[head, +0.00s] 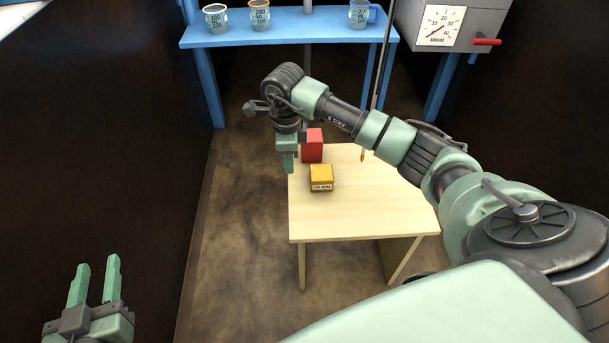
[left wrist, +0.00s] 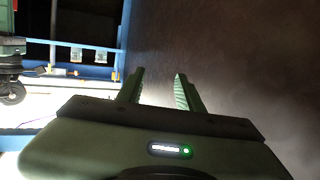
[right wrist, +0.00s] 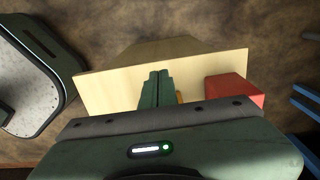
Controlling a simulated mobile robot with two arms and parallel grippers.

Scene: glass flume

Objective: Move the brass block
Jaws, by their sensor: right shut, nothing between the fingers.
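A small yellow-orange block (head: 321,175) with a label on its front sits on the light wooden table (head: 360,215); it appears to be the brass block. In the right wrist view only a sliver of it (right wrist: 179,97) shows beside the fingers. My right gripper (head: 289,163) points down by the table's left edge, left of the block and apart from it; its fingers are together and empty in the right wrist view (right wrist: 156,88). My left gripper (head: 95,275) is at the lower left, away from the table, with its fingers apart and nothing between them, as the left wrist view (left wrist: 158,88) also shows.
A red block (head: 312,146) stands behind the yellow one, close to my right gripper. A blue shelf (head: 290,33) at the back bears several measuring cups. A grey gauge box (head: 480,20) with a red handle is at the back right. The table's front half is clear.

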